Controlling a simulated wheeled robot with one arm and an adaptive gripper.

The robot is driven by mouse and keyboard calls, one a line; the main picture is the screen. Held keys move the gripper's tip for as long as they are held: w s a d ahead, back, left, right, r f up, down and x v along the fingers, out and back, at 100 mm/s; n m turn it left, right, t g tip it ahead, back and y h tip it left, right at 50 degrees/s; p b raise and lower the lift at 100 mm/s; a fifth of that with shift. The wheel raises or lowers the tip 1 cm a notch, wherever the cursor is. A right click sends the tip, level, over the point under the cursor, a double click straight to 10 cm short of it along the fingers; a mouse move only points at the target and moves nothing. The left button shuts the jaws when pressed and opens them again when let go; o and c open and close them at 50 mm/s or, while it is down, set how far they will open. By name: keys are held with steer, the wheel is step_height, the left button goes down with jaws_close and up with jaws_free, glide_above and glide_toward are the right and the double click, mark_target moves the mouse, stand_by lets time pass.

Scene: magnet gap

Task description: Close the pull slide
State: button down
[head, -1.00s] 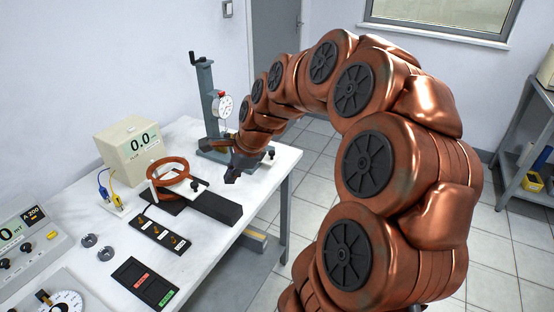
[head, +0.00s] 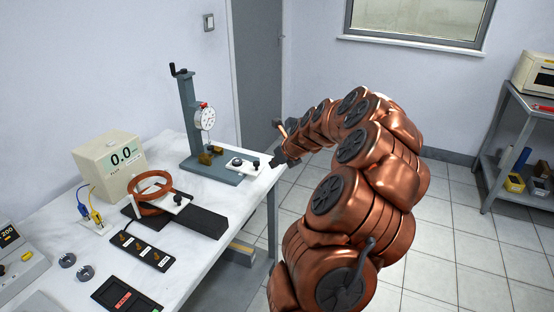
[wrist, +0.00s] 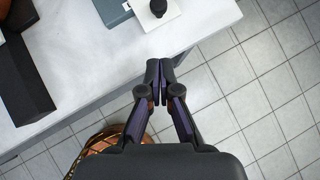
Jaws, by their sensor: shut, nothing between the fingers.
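A white slide with black knobs (head: 242,164) sits on the blue-grey base of the gauge stand and sticks out to the right, near the table edge. I take it to be the pull slide. Its white end and one knob show at the top of the wrist view (wrist: 158,12). My gripper (head: 280,158) is just right of it in the head view, at the table edge. In the wrist view my gripper (wrist: 159,70) is shut and empty, its fingertips pointing toward the knob with a gap between.
The gauge stand (head: 188,115) carries a round dial (head: 205,118). A copper coil (head: 150,190) stands around a second white slide (head: 173,201) by a black block (head: 200,219). A meter box (head: 110,165) stands behind. Open floor lies right of the table.

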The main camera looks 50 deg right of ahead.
mark_target(257, 168)
steer(key=x, duration=0.4)
steer(key=p+x, duration=0.1)
steer(key=x, duration=0.1)
steer(key=shift+w+r, duration=0.15)
steer(key=shift+w, duration=0.4)
steer(key=shift+w+d+f+p, duration=0.1)
steer(key=shift+w+d+p, duration=0.1)
steer(key=shift+w, duration=0.45)
steer(key=shift+w+d+f+p, duration=0.1)
steer(key=shift+w+p, duration=0.05)
steer(key=shift+w, duration=0.5)
